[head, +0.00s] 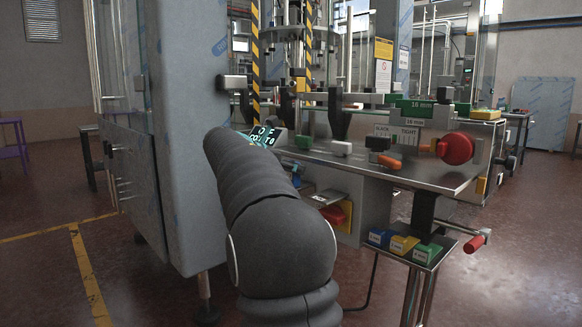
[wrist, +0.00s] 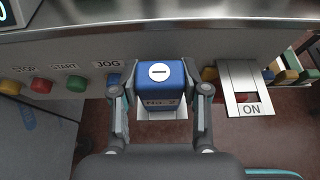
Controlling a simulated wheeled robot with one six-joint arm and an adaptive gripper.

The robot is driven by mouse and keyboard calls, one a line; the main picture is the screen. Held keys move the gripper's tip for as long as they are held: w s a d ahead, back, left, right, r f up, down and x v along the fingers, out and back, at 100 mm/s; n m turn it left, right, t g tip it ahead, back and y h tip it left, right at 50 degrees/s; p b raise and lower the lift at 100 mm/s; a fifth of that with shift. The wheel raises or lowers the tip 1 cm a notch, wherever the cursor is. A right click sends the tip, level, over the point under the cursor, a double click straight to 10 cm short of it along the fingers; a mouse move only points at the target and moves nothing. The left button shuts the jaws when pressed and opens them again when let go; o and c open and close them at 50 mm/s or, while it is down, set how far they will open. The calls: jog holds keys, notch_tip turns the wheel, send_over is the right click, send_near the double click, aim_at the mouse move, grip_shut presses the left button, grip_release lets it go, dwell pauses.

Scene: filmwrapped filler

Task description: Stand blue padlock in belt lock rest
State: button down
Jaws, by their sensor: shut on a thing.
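In the wrist view the blue padlock (wrist: 161,78) is between the two fingers of my gripper (wrist: 160,92), which is shut on it. Its blue face has a round white disc with a dark slot, and a partly legible label is on its near side. A pale square piece (wrist: 176,138) shows just below the padlock, between the fingers; it may be the belt lock rest. I cannot tell whether the padlock touches it or is above it.
Left of the padlock, the machine front has STOP (wrist: 10,87), START (wrist: 41,85) and JOG (wrist: 77,83) buttons. A metal ON plate (wrist: 252,88) is to the right. In the head view, blue (head: 379,237), yellow (head: 403,244) and green (head: 427,253) blocks sit on a small stand.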

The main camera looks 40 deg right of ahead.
jog(key=shift+f, duration=0.1)
jog(key=c, duration=0.5)
grip_release()
jog(key=shift+a, duration=0.1)
jog(key=v, duration=1.1)
jog(key=shift+a+r, duration=0.25)
jog(key=shift+a, duration=0.1)
